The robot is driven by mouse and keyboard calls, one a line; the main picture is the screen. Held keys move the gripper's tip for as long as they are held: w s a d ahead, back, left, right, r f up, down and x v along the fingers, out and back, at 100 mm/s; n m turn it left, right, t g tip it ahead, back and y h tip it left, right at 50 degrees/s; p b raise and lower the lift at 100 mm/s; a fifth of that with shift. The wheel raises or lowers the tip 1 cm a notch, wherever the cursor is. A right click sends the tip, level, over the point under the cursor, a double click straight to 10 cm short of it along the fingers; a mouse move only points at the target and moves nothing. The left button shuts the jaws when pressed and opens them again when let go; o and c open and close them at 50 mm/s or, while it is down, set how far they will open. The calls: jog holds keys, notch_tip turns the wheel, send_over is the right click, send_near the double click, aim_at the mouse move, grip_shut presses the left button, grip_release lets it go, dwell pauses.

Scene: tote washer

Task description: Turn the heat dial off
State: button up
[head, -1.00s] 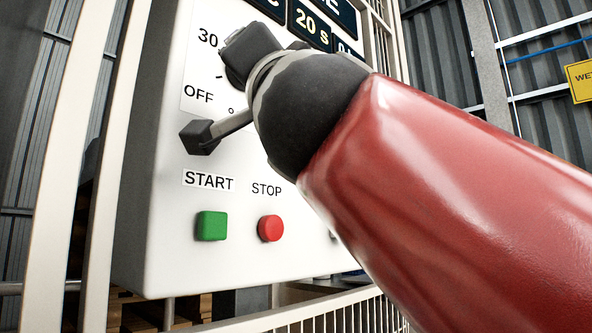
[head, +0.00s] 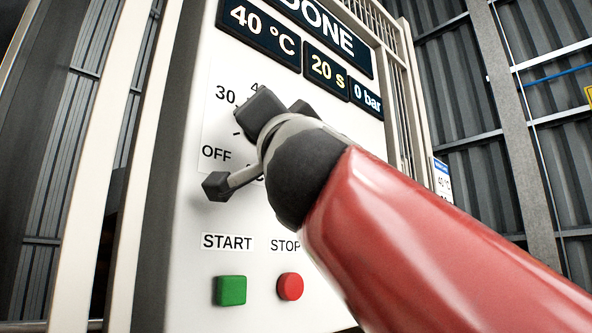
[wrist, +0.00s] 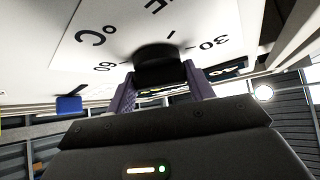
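The heat dial (wrist: 158,62) is a black knob on the white panel in the wrist view, with numbers around it, 30 and 60 among them. My gripper (wrist: 160,78) has its two purple fingers on either side of the knob, with no clear gap at its sides. In the head view my gripper (head: 264,112) is at the scale and hides the dial, so its pointer setting is not readable. The OFF mark (head: 216,153) and the 30 mark show at the left of the scale.
A green START button (head: 231,290) and a red STOP button (head: 290,286) sit below the dial. Displays above read DONE, 40 °C (head: 259,31), 20 S and 0 bar. Pale frame posts (head: 95,170) stand left of the panel. A blue part (wrist: 68,105) shows in the wrist view.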

jog(key=shift+c, duration=0.5)
jog(key=shift+f+n+y+b, duration=0.1)
jog(key=shift+n+y+b, duration=0.2)
jog(key=shift+y, duration=0.2)
